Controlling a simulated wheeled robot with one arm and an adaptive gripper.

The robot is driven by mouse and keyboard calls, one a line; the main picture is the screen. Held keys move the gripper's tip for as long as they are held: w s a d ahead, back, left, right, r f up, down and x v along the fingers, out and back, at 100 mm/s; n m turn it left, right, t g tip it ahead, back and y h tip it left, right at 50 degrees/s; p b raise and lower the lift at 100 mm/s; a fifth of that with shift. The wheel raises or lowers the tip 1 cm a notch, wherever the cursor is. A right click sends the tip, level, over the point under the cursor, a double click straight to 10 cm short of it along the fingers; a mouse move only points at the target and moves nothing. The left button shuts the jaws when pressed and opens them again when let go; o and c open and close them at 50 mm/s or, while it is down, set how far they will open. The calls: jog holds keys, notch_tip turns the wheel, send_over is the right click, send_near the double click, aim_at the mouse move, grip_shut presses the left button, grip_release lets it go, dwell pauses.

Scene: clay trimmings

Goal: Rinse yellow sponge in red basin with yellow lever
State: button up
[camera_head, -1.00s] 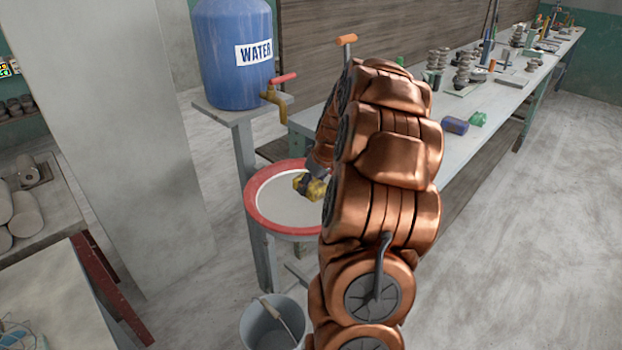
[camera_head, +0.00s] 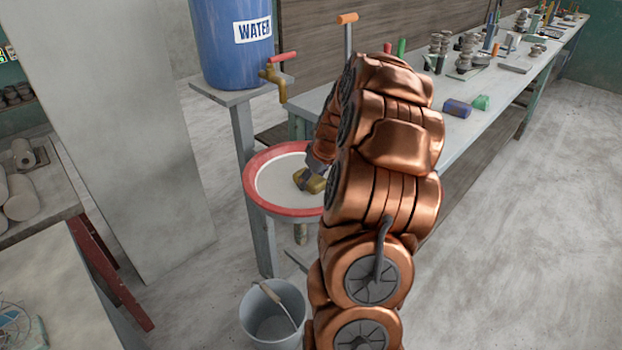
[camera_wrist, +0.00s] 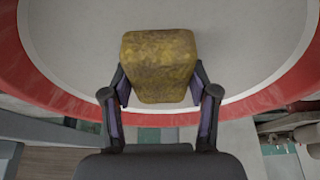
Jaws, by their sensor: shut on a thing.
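The yellow sponge (camera_head: 315,184) is over the pale inside of the red-rimmed basin (camera_head: 262,206). It looks darker and browner in the head view. My gripper (camera_wrist: 160,84) is shut on the sponge, with one finger on each side of it, and part of the sponge sticks out past the fingertips. The sponge (camera_wrist: 160,52) fills the upper middle of the wrist view, with the red basin rim (camera_wrist: 58,94) curving around. An upright rod with an orange-yellow handle (camera_head: 347,18) stands behind the basin. My arm hides the basin's right side.
A blue water barrel (camera_head: 232,45) with a brass tap and red tap handle (camera_head: 283,56) stands on a shelf behind the basin. The long bench (camera_head: 455,150) carries several tools and parts.

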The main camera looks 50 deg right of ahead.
jog(key=shift+d, duration=0.15)
jog(key=shift+w+d+b, duration=0.1)
jog(key=shift+d+b, duration=0.2)
jog(key=shift+a, duration=0.2)
dwell(0.5)
jog(key=shift+a, duration=0.25)
jog(key=shift+d+b, duration=0.45)
jog(key=shift+b, duration=0.05)
dwell(0.5)
jog(key=shift+r+p, duration=0.5)
jog(key=shift+r, duration=4.05)
